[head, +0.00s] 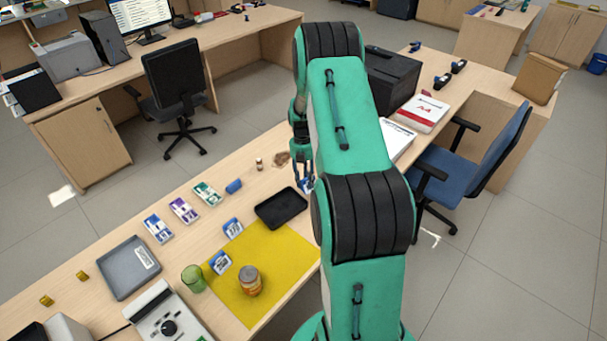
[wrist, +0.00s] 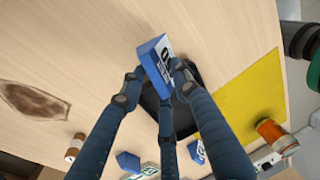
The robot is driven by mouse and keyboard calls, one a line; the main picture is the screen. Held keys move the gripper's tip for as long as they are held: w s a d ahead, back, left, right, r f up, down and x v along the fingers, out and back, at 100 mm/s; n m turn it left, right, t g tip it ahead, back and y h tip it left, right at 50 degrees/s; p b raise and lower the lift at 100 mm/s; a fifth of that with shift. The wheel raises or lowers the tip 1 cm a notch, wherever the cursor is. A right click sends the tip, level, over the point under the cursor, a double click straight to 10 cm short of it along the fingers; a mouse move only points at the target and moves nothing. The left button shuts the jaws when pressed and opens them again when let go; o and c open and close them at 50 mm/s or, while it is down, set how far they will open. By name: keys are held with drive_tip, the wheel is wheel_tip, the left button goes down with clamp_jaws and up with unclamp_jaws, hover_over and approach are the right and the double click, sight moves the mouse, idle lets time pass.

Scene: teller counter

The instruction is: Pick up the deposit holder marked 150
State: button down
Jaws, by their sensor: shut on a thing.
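My gripper (wrist: 156,84) is shut on a blue deposit holder (wrist: 152,58) with a white printed face. The holder is tilted between the fingertips, and its number is too small to read. In the wrist view it appears over the black tray (wrist: 149,101); the height between them is hard to judge. In the head view my gripper (head: 304,184) is partly hidden behind my green arm, beside the black tray (head: 281,209). Two similar blue-and-white holders, one farther back (head: 232,228) and one nearer (head: 220,263), stand by the yellow mat (head: 268,250).
A jar (head: 250,281) stands on the mat, with a green glass (head: 193,279) beside it. Several card packs, a blue block (head: 233,186), a small bottle (head: 259,164) and a grey tray (head: 128,268) occupy the counter. A brown patch (wrist: 36,101) lies on otherwise bare wood.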

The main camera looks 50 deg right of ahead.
drive_tip(key=shift+s+a, duration=0.25)
drive_tip(key=shift+s, duration=0.05)
drive_tip(key=shift+a, duration=0.15)
idle(0.5)
